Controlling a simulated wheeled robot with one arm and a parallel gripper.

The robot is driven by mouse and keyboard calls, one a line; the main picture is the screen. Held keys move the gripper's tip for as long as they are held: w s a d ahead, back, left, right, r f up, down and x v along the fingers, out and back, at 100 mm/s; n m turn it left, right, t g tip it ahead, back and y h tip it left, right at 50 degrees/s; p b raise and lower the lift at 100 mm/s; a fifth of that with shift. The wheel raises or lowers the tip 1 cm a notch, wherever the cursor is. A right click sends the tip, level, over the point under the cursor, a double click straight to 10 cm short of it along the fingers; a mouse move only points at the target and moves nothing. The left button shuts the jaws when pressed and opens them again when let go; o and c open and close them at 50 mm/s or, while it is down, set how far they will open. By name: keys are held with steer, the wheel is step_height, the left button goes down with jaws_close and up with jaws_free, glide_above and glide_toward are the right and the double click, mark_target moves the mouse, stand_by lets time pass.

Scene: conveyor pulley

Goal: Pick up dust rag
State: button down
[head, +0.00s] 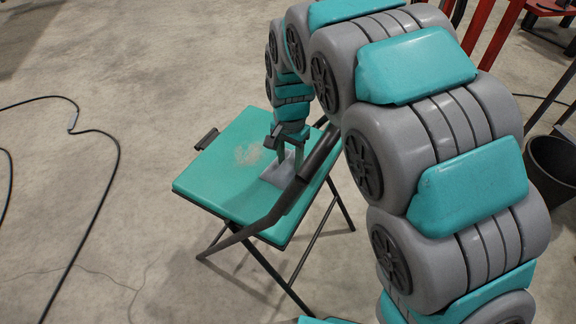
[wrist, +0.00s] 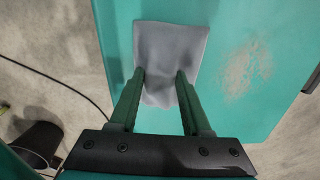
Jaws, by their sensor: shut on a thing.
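The dust rag (wrist: 170,45) is a grey-blue cloth lying on the teal top of a folding table (head: 215,175). In the head view the rag (head: 277,174) lies near the table's right side, partly hidden by my gripper and a dark bar. My gripper (wrist: 160,76) points down onto the rag, with its two fingers on the cloth. The cloth is bunched and creased between the fingertips, so the gripper is shut on it. The far part of the rag is still spread flat on the table top.
A pale dusty patch (wrist: 247,68) marks the table top beside the rag. A black cable (head: 118,150) curves over the concrete floor at left. A dark bucket (head: 553,165) stands at the right, near red metal framing (head: 487,35). The floor left of the table is mostly clear.

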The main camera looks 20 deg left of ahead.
mark_target(290, 162)
steer(key=shift+r, duration=0.1)
step_height(290, 162, up, 18)
steer(key=shift+b, duration=0.4)
stand_by(0.3)
